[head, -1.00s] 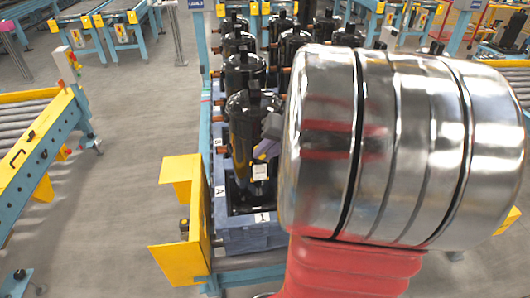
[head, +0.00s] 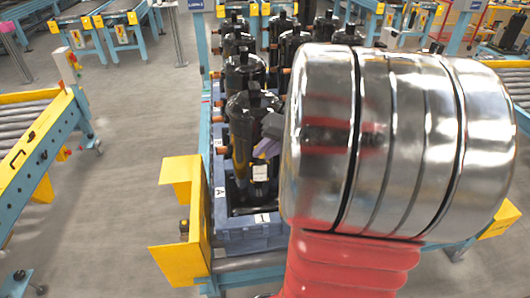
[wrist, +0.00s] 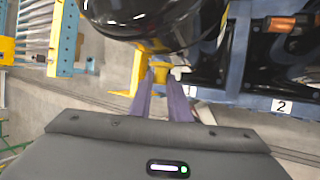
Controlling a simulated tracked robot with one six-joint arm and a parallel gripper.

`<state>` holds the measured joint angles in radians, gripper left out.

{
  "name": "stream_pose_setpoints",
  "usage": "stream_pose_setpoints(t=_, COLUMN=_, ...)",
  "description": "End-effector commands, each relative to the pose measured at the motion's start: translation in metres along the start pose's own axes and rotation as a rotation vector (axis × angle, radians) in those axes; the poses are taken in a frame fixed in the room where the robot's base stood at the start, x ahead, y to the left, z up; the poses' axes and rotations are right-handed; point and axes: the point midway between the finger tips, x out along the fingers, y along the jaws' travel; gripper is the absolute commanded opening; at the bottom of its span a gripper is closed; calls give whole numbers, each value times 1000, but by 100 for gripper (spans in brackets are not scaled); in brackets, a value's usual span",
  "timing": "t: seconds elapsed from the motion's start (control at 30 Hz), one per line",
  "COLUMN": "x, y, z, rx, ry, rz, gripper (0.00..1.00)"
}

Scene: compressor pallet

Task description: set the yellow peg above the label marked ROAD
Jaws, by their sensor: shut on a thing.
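My gripper (wrist: 161,82) has purple fingers and is shut on a small yellow piece (wrist: 160,72), which looks like the yellow peg; only its stub shows between the fingertips. In the head view my gripper (head: 266,150) is beside the front black compressor (head: 252,112), partly hidden by my arm. The peg cannot be made out there. In the wrist view a glossy black compressor body (wrist: 160,20) is close beyond the fingertips; I cannot tell if it touches the peg. I can read no label marked ROAD.
Several black compressors stand in rows on a blue-grey pallet (head: 248,236) with small white labels, one marked 2 (wrist: 281,106). A yellow corner bracket (head: 180,252) stands at its front left. Roller conveyors (head: 40,140) flank the left. Grey floor (head: 130,150) between is clear.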

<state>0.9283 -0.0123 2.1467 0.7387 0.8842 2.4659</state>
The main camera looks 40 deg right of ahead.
Motion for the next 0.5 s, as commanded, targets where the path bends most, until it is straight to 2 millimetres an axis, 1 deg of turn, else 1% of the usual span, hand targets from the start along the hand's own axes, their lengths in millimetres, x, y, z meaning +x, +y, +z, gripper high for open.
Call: stream_pose_setpoints(t=0.5, x=2, y=0, z=5, rx=0, ry=1, rz=0, gripper=0)
